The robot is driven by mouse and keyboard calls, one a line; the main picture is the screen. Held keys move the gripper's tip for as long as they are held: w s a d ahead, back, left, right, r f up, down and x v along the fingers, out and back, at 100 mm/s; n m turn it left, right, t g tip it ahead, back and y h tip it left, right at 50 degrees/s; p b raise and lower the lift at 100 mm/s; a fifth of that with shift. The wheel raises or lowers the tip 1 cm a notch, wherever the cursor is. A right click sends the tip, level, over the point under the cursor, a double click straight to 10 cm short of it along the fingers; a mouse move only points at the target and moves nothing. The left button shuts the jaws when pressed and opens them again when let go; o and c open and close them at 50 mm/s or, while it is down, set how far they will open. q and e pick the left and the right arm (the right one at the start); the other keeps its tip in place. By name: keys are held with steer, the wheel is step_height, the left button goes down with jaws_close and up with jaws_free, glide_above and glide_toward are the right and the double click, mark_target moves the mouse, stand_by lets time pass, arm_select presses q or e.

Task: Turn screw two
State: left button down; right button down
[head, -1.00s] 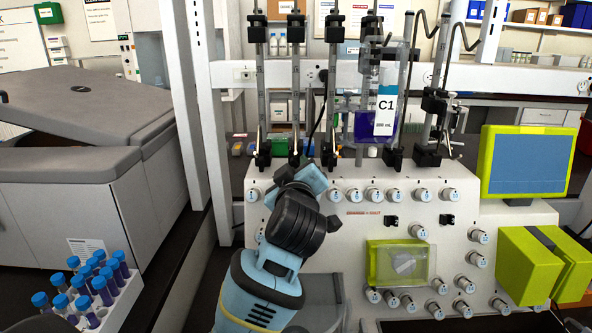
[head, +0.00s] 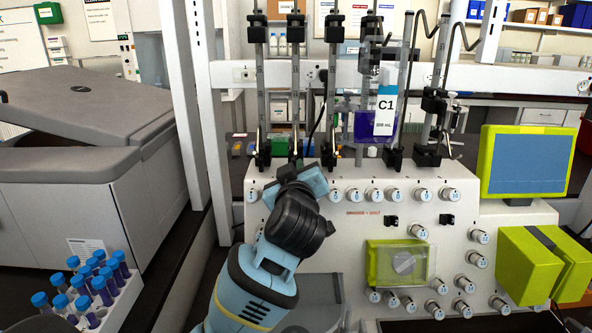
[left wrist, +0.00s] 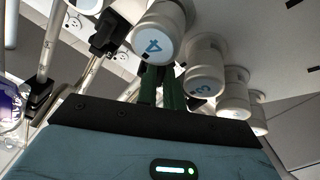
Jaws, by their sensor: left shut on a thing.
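My left gripper (head: 288,172) is at the top row of white numbered knobs on the cell processor's panel, near the foot of the second pole. In the left wrist view its green fingers (left wrist: 164,92) are shut, close beside the knob marked 4 (left wrist: 158,36) and the knob marked 3 (left wrist: 204,72). What they grip is hidden by the knobs and the gripper's front. Knob two (left wrist: 234,98) seems to be the one after knob 3 in the row; its number is hard to read. In the head view the gripper covers several knobs. My right gripper is not in view.
Vertical poles with black clamps (head: 333,158) rise close behind the knob row. A purple-filled C1 container (head: 385,112) hangs to the right. A rack of blue-capped tubes (head: 125,298) and a grey machine (head: 75,150) stand left. A green-framed screen (head: 527,162) stands right.

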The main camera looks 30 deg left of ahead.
arm_select(q)
steer(key=m, duration=0.5)
steer(key=shift+m, duration=0.3)
stand_by(0.4)
steer(key=c, duration=1.5)
jaws_free()
steer(key=shift+v, duration=3.95)
steer(key=shift+f, duration=0.1)
